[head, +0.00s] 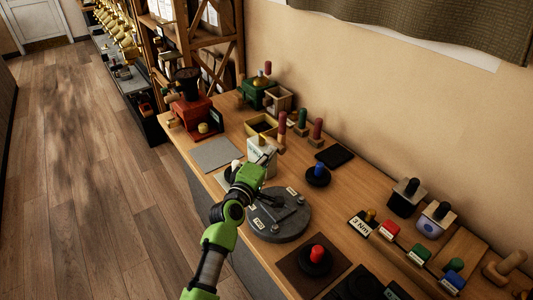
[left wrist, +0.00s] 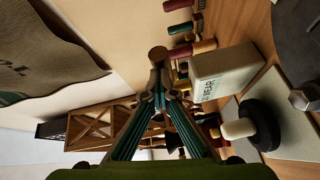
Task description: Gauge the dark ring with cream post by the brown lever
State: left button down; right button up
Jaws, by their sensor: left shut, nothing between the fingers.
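The dark ring with the cream post shows in the left wrist view (left wrist: 262,122), lying on a grey pad with its post pointing left in the picture. In the head view its cream post (head: 235,163) shows just left of my left gripper, and the arm partly hides the ring. My left gripper (head: 267,158) is shut and empty above the table, by a pale labelled block (head: 256,172). Its closed fingers also show in the left wrist view (left wrist: 158,58), apart from the ring. I cannot make out a brown lever for certain. My right gripper is not in view.
A round grey plate (head: 287,228) with labels lies below the gripper. Dark rings with a blue post (head: 318,175) and a red post (head: 316,256) stand to its right. Red and green posts stand behind. A red machine (head: 195,115) stands at the far left. A grey mat (head: 213,154) is bare.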

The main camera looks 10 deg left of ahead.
pick_arm(q)
jog(key=shift+w+d+r, duration=0.1)
jog(key=shift+d+r, duration=0.25)
jog(key=shift+d, duration=0.1)
jog(key=s+a, duration=0.3)
jog(key=s, duration=0.9)
